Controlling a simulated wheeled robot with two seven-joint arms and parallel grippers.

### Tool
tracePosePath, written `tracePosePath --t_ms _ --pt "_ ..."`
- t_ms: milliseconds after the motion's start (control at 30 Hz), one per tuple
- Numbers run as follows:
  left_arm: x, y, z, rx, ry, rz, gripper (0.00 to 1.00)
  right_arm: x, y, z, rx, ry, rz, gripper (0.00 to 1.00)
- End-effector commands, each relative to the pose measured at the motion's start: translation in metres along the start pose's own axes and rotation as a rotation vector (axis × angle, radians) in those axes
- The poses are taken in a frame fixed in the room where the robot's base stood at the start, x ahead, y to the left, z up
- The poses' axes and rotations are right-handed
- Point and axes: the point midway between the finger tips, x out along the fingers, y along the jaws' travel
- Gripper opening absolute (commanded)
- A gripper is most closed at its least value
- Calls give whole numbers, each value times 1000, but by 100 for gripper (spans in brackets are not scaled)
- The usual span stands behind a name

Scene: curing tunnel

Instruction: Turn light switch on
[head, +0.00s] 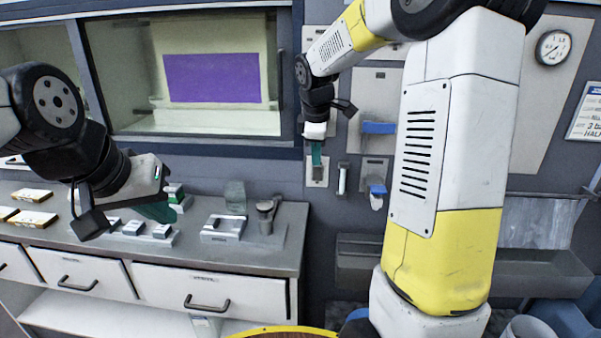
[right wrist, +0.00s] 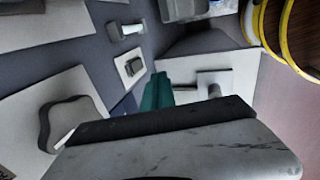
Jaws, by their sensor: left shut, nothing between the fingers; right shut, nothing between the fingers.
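A small pale wall plate (head: 317,182), which looks like a switch plate, is on the wall below the window's right end. My right gripper (head: 316,155) is shut and empty, its green fingertips pointing down in front of this plate and hiding its upper part. I cannot tell whether they touch it. In the right wrist view the shut green fingers (right wrist: 157,92) lie beside a small plate with a dark rocker (right wrist: 133,67). I cannot tell whether this is the same plate. My left gripper (head: 157,211) is shut and empty above the counter.
A slim handle (head: 343,178) and two blue paddles, one upper (head: 379,128) and one lower (head: 377,192), are mounted right of the plate. The counter (head: 262,258) at left holds several small devices. A grey trough (head: 530,270) is at right.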

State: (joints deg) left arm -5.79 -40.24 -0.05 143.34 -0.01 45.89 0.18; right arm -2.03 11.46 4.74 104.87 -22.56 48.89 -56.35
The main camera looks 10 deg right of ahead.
Motion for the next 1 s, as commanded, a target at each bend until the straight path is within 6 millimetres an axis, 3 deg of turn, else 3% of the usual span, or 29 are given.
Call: tracePosePath --t_ms 333,800,1000 --pt "0 0 -1 2 0 0 0 11 -1 0 3 -1 -3 0" --pt "0 0 -1 3 1 -1 0 105 -2 0 2 -1 -5 0" --pt "0 0 -1 3 1 -1 0 114 27 0 4 0 1 0"
